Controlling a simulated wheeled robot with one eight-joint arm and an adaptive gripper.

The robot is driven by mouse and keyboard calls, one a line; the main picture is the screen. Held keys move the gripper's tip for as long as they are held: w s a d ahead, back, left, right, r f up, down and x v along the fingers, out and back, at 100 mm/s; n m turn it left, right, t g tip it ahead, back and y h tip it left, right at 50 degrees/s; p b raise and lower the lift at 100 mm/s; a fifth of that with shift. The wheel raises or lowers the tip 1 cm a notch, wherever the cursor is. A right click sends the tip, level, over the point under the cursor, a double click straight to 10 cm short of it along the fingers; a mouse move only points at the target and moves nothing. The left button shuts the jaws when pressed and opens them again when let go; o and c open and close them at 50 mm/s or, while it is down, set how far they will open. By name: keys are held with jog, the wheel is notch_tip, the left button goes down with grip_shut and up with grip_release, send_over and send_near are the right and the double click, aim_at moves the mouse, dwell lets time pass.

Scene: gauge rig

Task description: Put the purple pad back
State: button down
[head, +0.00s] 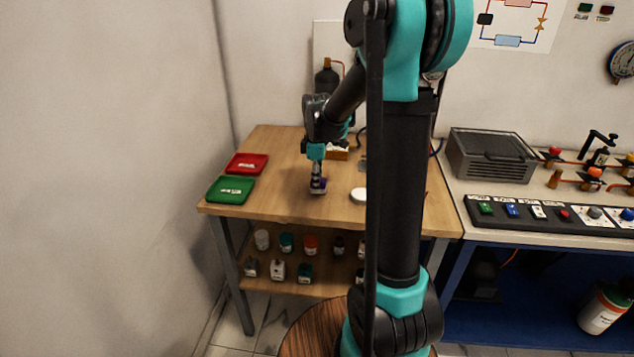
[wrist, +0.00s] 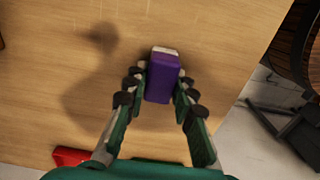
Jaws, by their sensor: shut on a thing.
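The purple pad (wrist: 162,80) is a small purple block with a pale end. In the wrist view it sits between the two fingers of my gripper (wrist: 160,88), which are shut on it. In the head view my gripper (head: 318,180) points down over the wooden table (head: 285,205), near its front edge, with the purple pad (head: 318,187) low at the fingertips. I cannot tell whether the pad touches the table top. A small wooden box (head: 337,155) stands behind my gripper, partly hidden by my arm.
A red tray (head: 247,164) and a green tray (head: 231,190) lie at the table's left. A white rounded object (head: 359,195) lies right of my gripper. Several bottles stand on the shelf below. A dark gas bottle (head: 327,78) stands at the back.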

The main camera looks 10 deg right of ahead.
jog(key=c, duration=1.3)
grip_release()
jog(key=shift+f, duration=0.1)
jog(key=shift+o, duration=0.2)
notch_tip(320, 180, up, 12)
